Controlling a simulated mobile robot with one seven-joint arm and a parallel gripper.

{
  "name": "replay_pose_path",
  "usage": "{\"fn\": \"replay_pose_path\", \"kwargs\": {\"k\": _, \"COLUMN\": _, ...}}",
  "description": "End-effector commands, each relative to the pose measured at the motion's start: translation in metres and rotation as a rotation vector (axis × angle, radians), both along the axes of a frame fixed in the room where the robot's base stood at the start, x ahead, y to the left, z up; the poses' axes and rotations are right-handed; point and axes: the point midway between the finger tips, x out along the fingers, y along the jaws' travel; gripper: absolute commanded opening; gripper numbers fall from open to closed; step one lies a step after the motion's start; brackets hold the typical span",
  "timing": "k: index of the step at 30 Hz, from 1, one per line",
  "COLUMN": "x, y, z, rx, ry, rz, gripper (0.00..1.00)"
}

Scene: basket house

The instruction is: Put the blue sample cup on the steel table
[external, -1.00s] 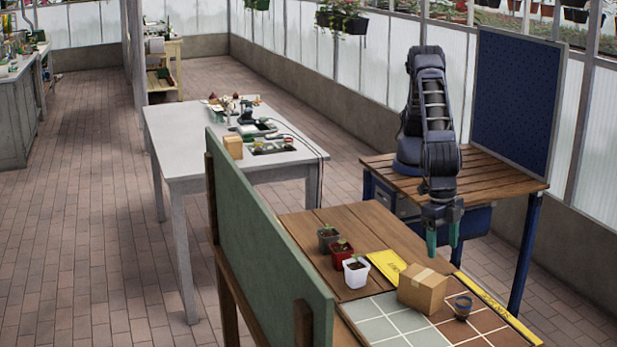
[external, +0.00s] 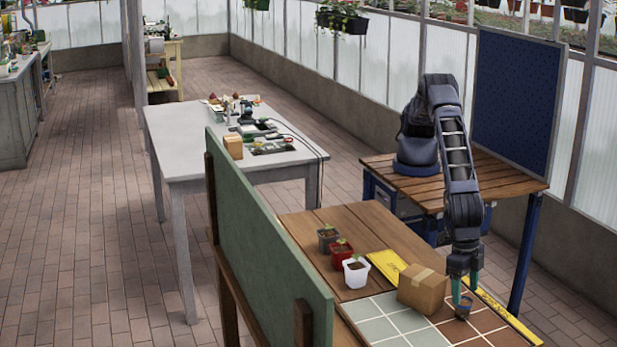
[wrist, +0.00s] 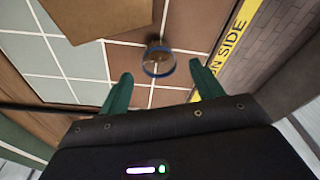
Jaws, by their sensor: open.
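The blue sample cup (external: 463,307), a small dark cup with a blue rim, stands on the brown tiles of the wooden bench beside a cardboard box. In the wrist view the cup (wrist: 158,64) is just beyond the fingertips, roughly centred between them. My gripper (external: 465,287) is open and empty, pointing down, with its green fingers just above the cup. The open fingers also show in the wrist view (wrist: 161,82). The pale grey table (external: 185,155), which looks like the steel table, stands to the left, behind the green board.
The cardboard box (external: 422,289) is close left of the cup. Three potted seedlings and a yellow strip lie further back. The green board (external: 262,240) rises between bench and grey table. That table holds a box (external: 233,147) and tools; its front left is clear.

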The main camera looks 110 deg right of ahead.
Motion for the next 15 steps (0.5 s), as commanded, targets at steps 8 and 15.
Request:
{"fn": "replay_pose_path", "kwargs": {"k": 8, "x": -0.001, "y": 0.003, "z": -0.036, "rx": -0.002, "ry": 0.0, "rz": 0.001, "gripper": 0.66}}
{"fn": "replay_pose_path", "kwargs": {"k": 15, "x": -0.001, "y": 0.005, "z": -0.047, "rx": 0.0, "ry": 0.001, "rz": 0.0, "gripper": 0.66}}
